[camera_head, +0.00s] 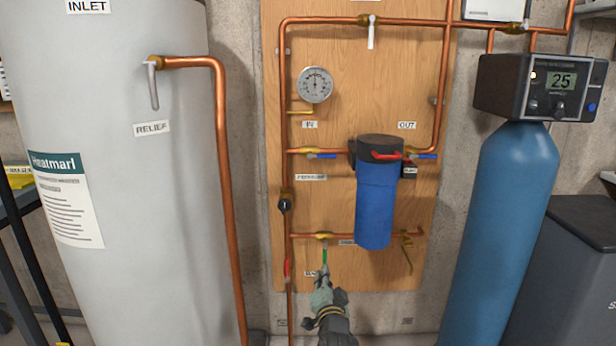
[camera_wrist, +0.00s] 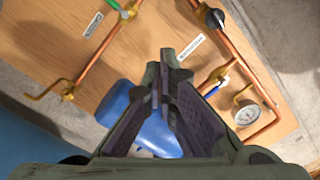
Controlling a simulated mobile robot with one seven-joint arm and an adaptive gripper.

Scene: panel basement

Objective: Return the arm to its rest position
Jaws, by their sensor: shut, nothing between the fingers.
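My arm shows at the bottom centre of the head view, with my gripper (camera_head: 322,285) just below a green valve handle (camera_head: 325,256) on the lower copper pipe. I cannot tell from the head view whether they touch. In the wrist view my gripper (camera_wrist: 167,85) has its fingertips together, with nothing held. There the green handle (camera_wrist: 112,4) is at the top edge, apart from the fingertips. The blue filter housing (camera_wrist: 165,135) lies behind the fingers in that view and is partly hidden by them.
The wooden panel (camera_head: 345,265) carries copper pipes, a pressure gauge (camera_head: 315,84), valves with blue and red handles, and the filter housing (camera_head: 376,205). A large white water heater (camera_head: 120,200) stands left. A blue softener tank (camera_head: 505,220) with a grey bin (camera_head: 575,270) stands right.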

